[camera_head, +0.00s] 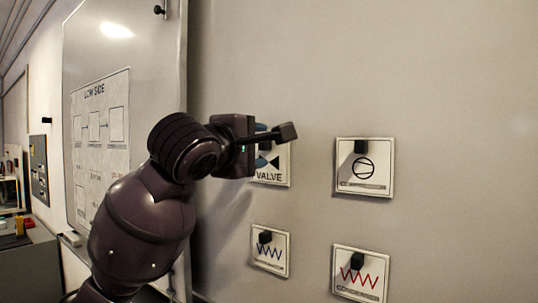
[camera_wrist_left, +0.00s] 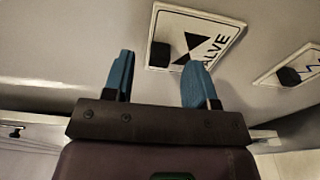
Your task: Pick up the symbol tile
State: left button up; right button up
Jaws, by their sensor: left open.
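The VALVE symbol tile (camera_head: 271,179), white with a black bow-tie symbol, is on the grey wall panel, partly hidden behind my left gripper (camera_head: 266,137). It also shows in the left wrist view (camera_wrist_left: 213,28), with a dark block-shaped knob (camera_wrist_left: 160,54) on its face. My left gripper (camera_wrist_left: 160,65) is open, its two blue fingertips apart, with the knob showing between them. Whether the fingers reach around the knob or stay short of it, I cannot tell. My right gripper is not in view.
Other knobbed tiles are on the panel: a circle-symbol tile (camera_head: 376,172), a blue-zigzag tile (camera_head: 270,252) and a red-zigzag CONDENSER tile (camera_head: 345,280). A whiteboard (camera_head: 140,50) with a LOW SIDE sheet (camera_head: 100,140) is at left. The panel's upper right is clear.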

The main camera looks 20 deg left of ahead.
pick_arm(q)
jog(key=shift+x, duration=1.15)
jog(key=c, duration=1)
jog(key=shift+o, duration=0.2)
jog(key=shift+r, duration=0.1)
